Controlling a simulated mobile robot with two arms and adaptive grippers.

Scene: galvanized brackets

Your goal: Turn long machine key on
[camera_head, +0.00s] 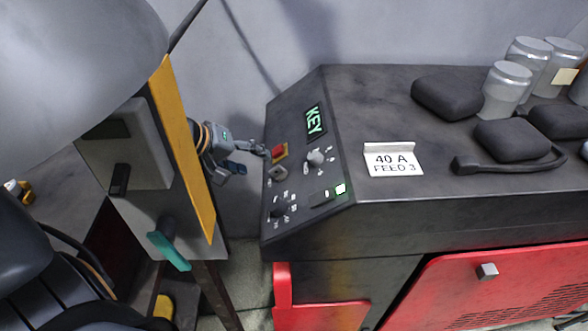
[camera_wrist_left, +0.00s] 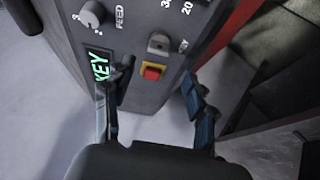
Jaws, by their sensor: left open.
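The long dark machine (camera_head: 440,205) has a sloped control panel at its left end. Its key switch (camera_head: 278,173) is a small grey metal piece beside a red button (camera_head: 279,152) on a yellow plate. In the left wrist view the key switch (camera_wrist_left: 158,43) sits just beyond the red button (camera_wrist_left: 152,71), near lettering partly reading KEY. My left gripper (camera_head: 250,160) is at the panel's left edge, open, with nothing seen between its fingers. In the left wrist view its fingers (camera_wrist_left: 153,105) spread either side of the button, short of the key switch. My right gripper is not seen.
A lit KEY display (camera_head: 315,120), a feed knob (camera_head: 316,158) and a lower dial (camera_head: 279,208) share the panel. Dark pads (camera_head: 447,97) and grey jars (camera_head: 507,88) stand on top. A yellow-edged grey cabinet (camera_head: 187,150) stands left, with a narrow gap between.

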